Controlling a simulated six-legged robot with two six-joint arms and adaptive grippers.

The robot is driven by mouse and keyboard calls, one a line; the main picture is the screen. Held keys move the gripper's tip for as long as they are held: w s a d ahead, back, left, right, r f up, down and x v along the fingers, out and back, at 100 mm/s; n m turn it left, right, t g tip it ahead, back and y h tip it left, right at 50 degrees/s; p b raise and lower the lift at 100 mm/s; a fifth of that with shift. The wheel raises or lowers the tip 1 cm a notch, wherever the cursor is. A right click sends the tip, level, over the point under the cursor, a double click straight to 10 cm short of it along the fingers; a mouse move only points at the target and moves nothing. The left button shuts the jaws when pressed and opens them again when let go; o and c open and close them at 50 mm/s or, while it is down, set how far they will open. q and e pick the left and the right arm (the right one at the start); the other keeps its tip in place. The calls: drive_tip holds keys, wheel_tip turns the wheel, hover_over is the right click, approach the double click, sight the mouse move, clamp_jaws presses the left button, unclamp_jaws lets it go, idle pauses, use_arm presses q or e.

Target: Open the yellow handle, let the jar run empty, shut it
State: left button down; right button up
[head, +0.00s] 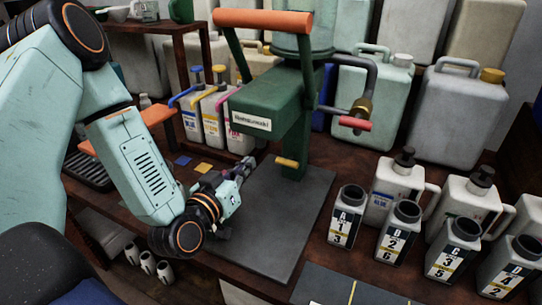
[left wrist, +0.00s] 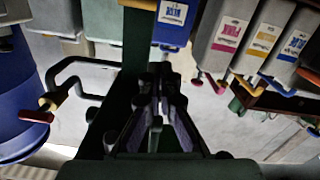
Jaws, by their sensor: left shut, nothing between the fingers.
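The yellow handle (head: 287,162) is a short bar low on the front of the green stand (head: 296,135). I cannot make it out in the left wrist view. The clear jar (head: 302,38) sits on top of the green housing (head: 266,108); its upper part is cut off and its contents cannot be told. My left gripper (head: 247,166) is shut and empty, a little left of the yellow handle and apart from it. Its dark fingers (left wrist: 158,95) also show in the left wrist view, with the green post behind them. My right gripper is not in view.
An orange bar (head: 262,21) and a red-ended crank (head: 355,124) stick out from the machine. Labelled bottles, such as bottle A (head: 346,215), stand to the right. A dark mat (head: 262,228) lies bare below the handle. Small canisters (head: 212,118) stand behind my left arm.

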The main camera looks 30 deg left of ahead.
sight(289, 160)
use_arm(q)
drive_tip(key=w+f+n+b, duration=0.1)
drive_tip(key=w, duration=0.2)
drive_tip(key=w+f+b, duration=0.2)
drive_tip(key=w, duration=0.1)
drive_tip(key=w+f+n+b, duration=0.1)
drive_tip(key=w+b, duration=0.1)
drive_tip(key=w, duration=0.2)
drive_tip(key=shift+d+f+n, duration=0.1)
drive_tip(key=shift+f+n, duration=0.2)
drive_tip(key=shift+f, duration=0.4)
idle(0.5)
